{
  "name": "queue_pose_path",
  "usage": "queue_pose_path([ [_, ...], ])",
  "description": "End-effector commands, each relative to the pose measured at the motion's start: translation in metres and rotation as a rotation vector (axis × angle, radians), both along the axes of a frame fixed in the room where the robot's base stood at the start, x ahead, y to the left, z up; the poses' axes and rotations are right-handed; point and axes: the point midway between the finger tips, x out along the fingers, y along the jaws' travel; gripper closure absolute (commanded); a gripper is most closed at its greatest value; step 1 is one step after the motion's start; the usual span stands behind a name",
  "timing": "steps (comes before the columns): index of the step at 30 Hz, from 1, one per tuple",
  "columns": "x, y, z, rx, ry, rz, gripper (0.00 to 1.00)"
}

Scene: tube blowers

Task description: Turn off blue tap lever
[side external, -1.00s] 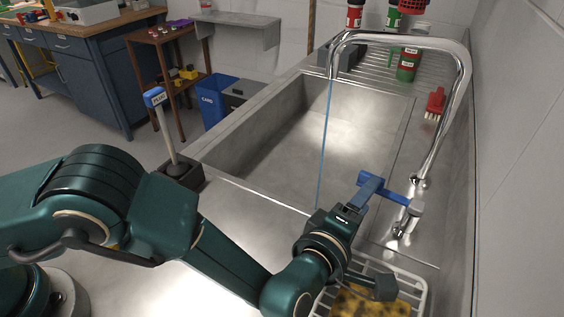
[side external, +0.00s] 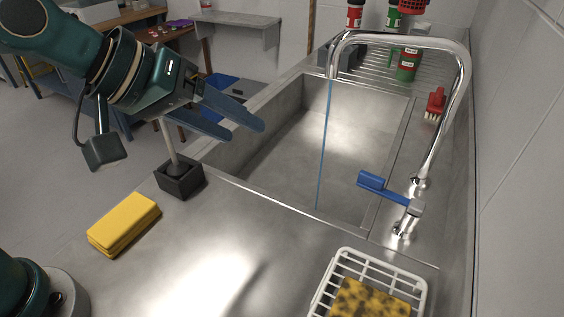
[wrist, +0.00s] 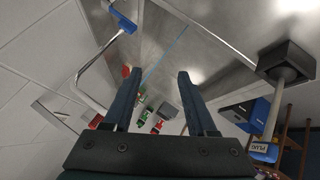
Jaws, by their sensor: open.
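The blue tap lever (side external: 385,189) sits at the foot of the chrome tap (side external: 455,100), pointing left toward the sink. It also shows at the top of the wrist view (wrist: 122,21). A thin blue stream of water (side external: 324,150) runs from the spout into the sink. My gripper (side external: 247,131) is open and empty, above the sink's left rim, well left of the lever and apart from it. In the wrist view my gripper's two fingers (wrist: 159,74) are spread with nothing between them.
The plug lever's dark base (side external: 179,181) stands below my gripper; its PLUG label (wrist: 263,150) shows in the wrist view. A yellow sponge (side external: 124,224) lies on the counter. A white rack (side external: 345,262) holds a spotted sponge. Bottles and a red brush (side external: 435,103) are behind.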

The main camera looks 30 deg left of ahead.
Motion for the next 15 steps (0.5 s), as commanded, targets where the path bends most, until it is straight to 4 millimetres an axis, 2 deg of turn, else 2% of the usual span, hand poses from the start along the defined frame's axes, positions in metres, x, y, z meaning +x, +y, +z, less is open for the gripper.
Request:
queue_pose_path([
  [1, -0.013, 0.018, 0.002, 0.054, -0.003, -0.017, 0.43],
  [3, -0.033, 0.037, -0.001, 0.135, 0.010, -0.051, 0.43],
  [6, -0.056, 0.059, -0.008, 0.227, 0.033, -0.085, 0.43],
  [15, -0.102, 0.099, -0.025, 0.402, 0.098, -0.133, 0.43],
])
